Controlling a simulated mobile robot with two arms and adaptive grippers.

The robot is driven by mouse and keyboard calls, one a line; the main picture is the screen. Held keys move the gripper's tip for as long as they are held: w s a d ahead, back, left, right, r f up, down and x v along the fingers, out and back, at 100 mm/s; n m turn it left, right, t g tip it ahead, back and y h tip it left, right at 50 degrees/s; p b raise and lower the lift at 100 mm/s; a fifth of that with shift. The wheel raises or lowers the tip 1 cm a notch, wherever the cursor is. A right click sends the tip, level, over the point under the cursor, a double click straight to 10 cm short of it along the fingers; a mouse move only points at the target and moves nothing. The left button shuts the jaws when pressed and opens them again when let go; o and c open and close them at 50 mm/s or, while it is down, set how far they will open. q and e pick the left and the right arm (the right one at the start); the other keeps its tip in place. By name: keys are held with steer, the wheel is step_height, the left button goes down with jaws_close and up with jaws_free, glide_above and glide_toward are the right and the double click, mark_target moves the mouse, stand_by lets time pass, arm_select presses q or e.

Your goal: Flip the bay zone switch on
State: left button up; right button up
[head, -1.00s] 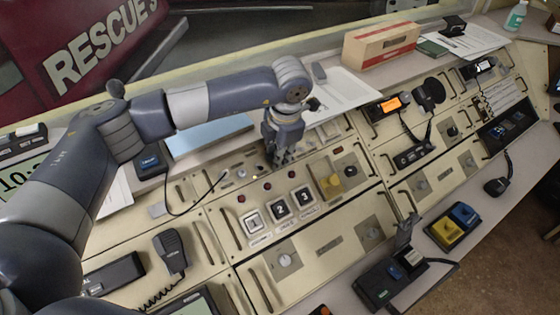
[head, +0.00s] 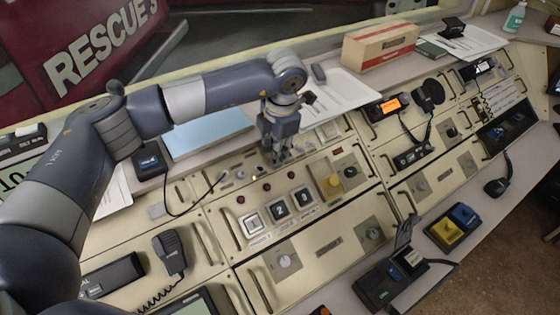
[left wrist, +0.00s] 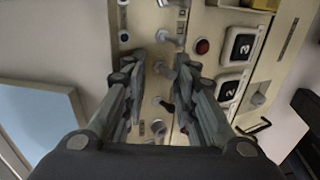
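My left gripper (head: 280,158) points down over the rear strip of the beige console panel, above the numbered buttons (head: 279,212). In the left wrist view its two fingers (left wrist: 165,90) are apart, with nothing held. I cannot read the labels, so I cannot tell which one is the bay zone switch. In the head view the gripper hides part of this row. My right gripper is not in view.
Red indicator lamps (head: 266,187) sit just in front of the switch row. A black cable (head: 205,200) curves at the left. A cardboard box (head: 380,45) and papers (head: 340,95) lie behind the panel.

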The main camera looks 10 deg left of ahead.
arm_select(q)
steer(key=shift+w+a+r, duration=0.15)
steer(key=shift+w+a, duration=0.2)
steer(key=shift+a, duration=0.05)
steer(key=shift+s+d+r+p, duration=0.25)
steer(key=shift+d+r+p, duration=0.1)
steer(key=shift+r, duration=0.2)
steer(key=r, duration=0.1)
steer(key=s+d+r+p, duration=0.1)
steer(key=s+d+r, duration=0.1)
steer(key=shift+r, duration=0.4)
steer(key=shift+f, duration=0.1)
